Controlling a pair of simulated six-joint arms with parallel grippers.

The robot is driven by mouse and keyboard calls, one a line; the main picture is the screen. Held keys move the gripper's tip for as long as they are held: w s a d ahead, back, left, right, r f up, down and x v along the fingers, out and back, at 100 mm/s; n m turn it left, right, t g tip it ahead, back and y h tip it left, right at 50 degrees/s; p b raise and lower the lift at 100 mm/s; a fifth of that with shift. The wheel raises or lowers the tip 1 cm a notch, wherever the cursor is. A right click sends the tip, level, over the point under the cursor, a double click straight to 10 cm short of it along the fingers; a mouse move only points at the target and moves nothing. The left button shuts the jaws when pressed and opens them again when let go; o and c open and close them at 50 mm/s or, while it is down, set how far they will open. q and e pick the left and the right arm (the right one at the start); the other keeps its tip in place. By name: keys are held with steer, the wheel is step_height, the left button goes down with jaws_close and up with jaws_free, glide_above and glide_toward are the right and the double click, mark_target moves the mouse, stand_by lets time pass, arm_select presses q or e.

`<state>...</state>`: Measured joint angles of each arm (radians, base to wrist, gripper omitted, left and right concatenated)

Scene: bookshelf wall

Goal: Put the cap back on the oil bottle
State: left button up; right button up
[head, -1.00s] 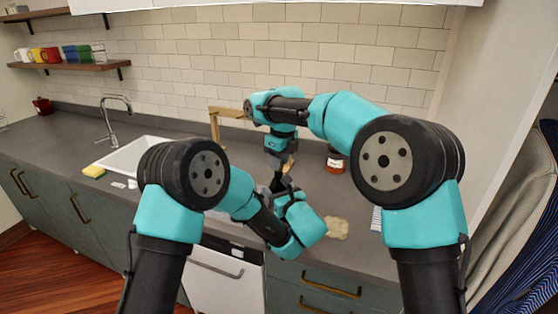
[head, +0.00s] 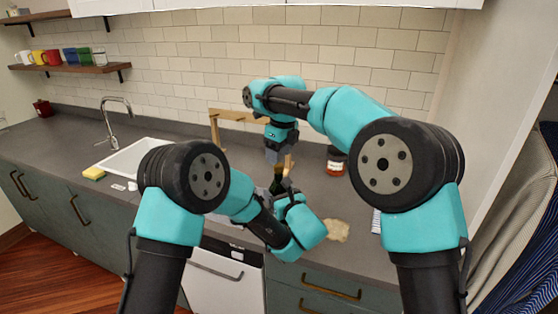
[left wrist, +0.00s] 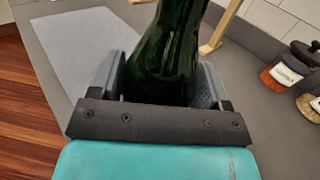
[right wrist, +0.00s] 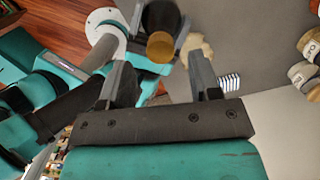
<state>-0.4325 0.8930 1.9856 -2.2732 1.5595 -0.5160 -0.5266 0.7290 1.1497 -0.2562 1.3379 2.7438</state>
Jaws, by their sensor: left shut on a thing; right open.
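The dark green oil bottle (head: 277,182) stands between the fingers of my left gripper (head: 284,188), which is shut on it. In the left wrist view the bottle (left wrist: 165,50) fills the space between both fingers of that gripper (left wrist: 160,85). My right gripper (head: 278,157) is above the bottle, open and empty. In the right wrist view a round gold-brown face (right wrist: 160,46) at the bottle's end looks like the cap. It lies just beyond the open fingers (right wrist: 160,65), apart from them. How firmly it sits is unclear.
A red-brown jar (head: 336,160) stands right of the grippers, and a wooden rack (head: 240,116) behind them. A tan, irregular flat item (head: 336,230) lies on the counter at the front right. The sink (head: 125,162) and sponge (head: 94,172) are at the left.

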steer(key=shift+r, duration=0.55)
